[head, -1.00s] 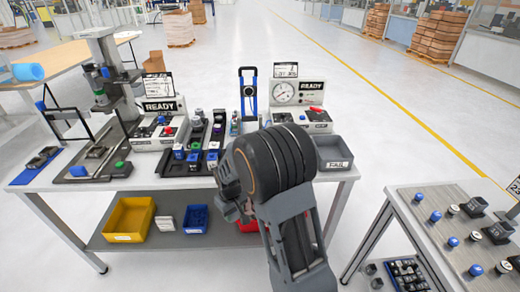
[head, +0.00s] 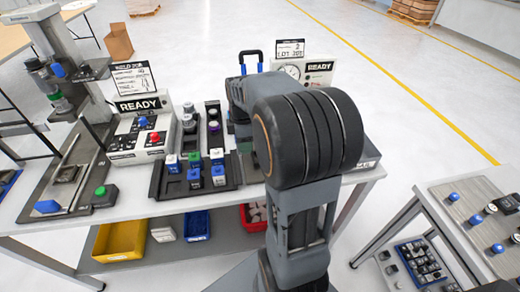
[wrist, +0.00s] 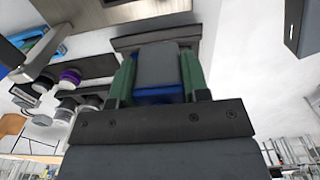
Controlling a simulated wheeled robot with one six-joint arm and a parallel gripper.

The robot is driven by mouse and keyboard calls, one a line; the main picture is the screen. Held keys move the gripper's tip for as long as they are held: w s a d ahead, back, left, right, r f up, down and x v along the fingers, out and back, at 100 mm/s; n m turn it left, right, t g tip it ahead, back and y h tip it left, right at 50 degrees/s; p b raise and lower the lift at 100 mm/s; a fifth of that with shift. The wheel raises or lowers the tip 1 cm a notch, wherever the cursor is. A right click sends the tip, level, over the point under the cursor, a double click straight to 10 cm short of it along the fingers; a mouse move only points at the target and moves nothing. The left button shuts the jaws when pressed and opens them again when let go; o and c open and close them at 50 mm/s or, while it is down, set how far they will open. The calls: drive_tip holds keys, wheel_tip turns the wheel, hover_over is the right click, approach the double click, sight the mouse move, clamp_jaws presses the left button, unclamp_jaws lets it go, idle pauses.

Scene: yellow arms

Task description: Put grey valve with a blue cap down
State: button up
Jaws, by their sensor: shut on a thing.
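My gripper (wrist: 158,72) has its green fingers shut on a grey block with a blue part, the grey valve with a blue cap (wrist: 157,62), in the wrist view. In the head view my arm covers most of the gripper and the valve, over the workbench (head: 350,178) right of the black trays. I cannot tell whether the valve touches a surface. Several small valves with blue, green and white tops stand in the front black tray (head: 232,178). A narrow black rack (head: 213,128) behind it holds pieces, one with a purple ring.
A READY test box (head: 140,130) and a press (head: 60,90) stand at the left. Another READY box (head: 318,72) and a blue-handled stand (head: 251,58) are behind my arm. A side table (head: 470,215) with several pieces is at the right. Bins sit on the lower shelf.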

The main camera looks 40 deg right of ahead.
drive_tip(key=d+f, duration=0.4)
drive_tip(key=d, duration=0.1)
drive_tip(key=w+d+f, duration=0.1)
drive_tip(key=d+f, duration=0.1)
drive_tip(key=shift+d+f+p, duration=0.35)
drive_tip(key=shift+f+p, duration=0.05)
drive_tip(key=shift+w+d+f, duration=0.1)
drive_tip(key=shift+d+f, duration=0.05)
drive_tip(key=shift+f, duration=0.45)
drive_tip(key=shift+d+f, duration=0.1)
drive_tip(key=shift+f, duration=1.1)
